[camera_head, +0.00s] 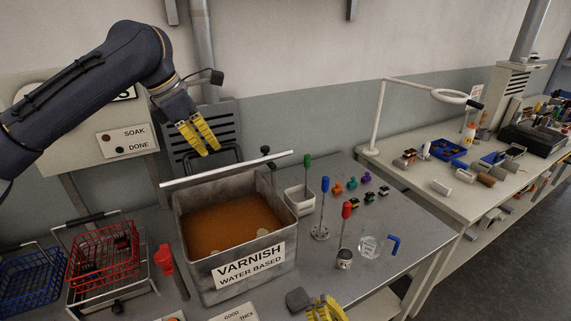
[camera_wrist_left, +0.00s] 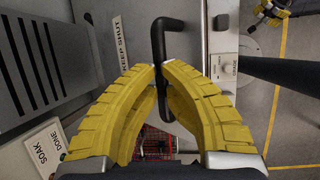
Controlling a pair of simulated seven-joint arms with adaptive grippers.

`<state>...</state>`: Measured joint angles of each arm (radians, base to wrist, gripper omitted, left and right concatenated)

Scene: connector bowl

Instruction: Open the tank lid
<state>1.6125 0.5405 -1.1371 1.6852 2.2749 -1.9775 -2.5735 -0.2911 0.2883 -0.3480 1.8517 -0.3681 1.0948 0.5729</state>
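The grey metal tank (camera_head: 236,272) is labelled VARNISH WATER BASED. Its mouth is uncovered and orange-brown liquid (camera_head: 225,222) shows inside. The lid stands raised at the tank's back, seen nearly edge-on as a pale strip (camera_head: 228,169). In the left wrist view the lid's grey face bears a KEEP SHUT label (camera_wrist_left: 120,42) and a black bar handle (camera_wrist_left: 158,42). My left gripper (camera_head: 209,151) is behind the lid; its yellow fingers (camera_wrist_left: 160,68) close around the handle. My right gripper (camera_head: 325,308) shows partly at the bottom edge; its fingertip gap is unclear.
Red (camera_head: 104,258) and blue (camera_head: 30,281) wire baskets stand left of the tank. A pale container (camera_head: 299,201), upright tools and small connectors are on its right. A SOAK/DONE panel (camera_head: 126,142) is behind. A second bench (camera_head: 420,185) extends right.

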